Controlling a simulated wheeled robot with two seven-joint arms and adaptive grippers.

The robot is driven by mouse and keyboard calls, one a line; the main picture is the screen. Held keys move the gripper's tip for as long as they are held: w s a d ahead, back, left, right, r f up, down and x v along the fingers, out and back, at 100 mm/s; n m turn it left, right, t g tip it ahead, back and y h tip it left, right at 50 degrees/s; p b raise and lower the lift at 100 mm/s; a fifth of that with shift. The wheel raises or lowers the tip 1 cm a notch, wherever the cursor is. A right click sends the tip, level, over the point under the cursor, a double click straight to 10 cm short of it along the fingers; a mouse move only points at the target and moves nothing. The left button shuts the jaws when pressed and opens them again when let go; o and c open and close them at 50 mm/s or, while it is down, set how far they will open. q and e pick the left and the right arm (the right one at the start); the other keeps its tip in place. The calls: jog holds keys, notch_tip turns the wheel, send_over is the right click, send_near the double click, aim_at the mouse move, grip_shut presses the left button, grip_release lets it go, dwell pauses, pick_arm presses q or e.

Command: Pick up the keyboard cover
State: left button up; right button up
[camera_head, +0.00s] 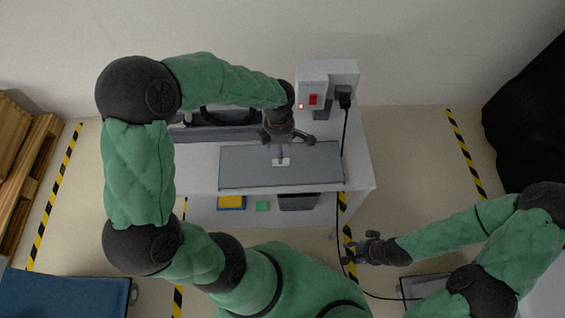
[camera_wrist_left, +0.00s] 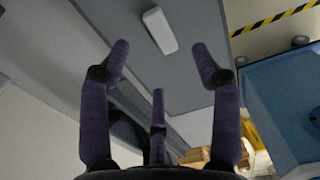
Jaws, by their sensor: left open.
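The keyboard cover (camera_head: 240,167) is a flat grey panel on the white cart, with a small white handle (camera_head: 281,162) in its middle. In the left wrist view the grey cover (camera_wrist_left: 195,25) and its white handle (camera_wrist_left: 160,30) lie beyond the fingers. My left gripper (camera_head: 285,146) is over the cover at the handle, its three fingers spread open. In the left wrist view, the open left gripper (camera_wrist_left: 159,62) has nothing between its fingers, and the handle is past the fingertips. My right gripper (camera_head: 348,252) is open and empty, in front of the cart's right side.
A white box with a red switch (camera_head: 313,99) and a black plug (camera_head: 344,97) stands at the cart's back right; a cable runs down from it. The lower shelf holds a yellow item (camera_head: 231,202) and a dark bin (camera_head: 298,202). A blue cart (camera_head: 60,294) stands at lower left.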

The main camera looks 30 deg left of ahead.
pick_arm(q)
jog(key=shift+w+d+f+b, duration=0.1)
jog(key=shift+f+b, duration=0.35)
jog(key=shift+f, duration=1.3)
jog(key=shift+w+f+b, duration=0.1)
jog(key=shift+f+b, duration=0.3)
jog(key=shift+f, duration=1.3)
grip_shut()
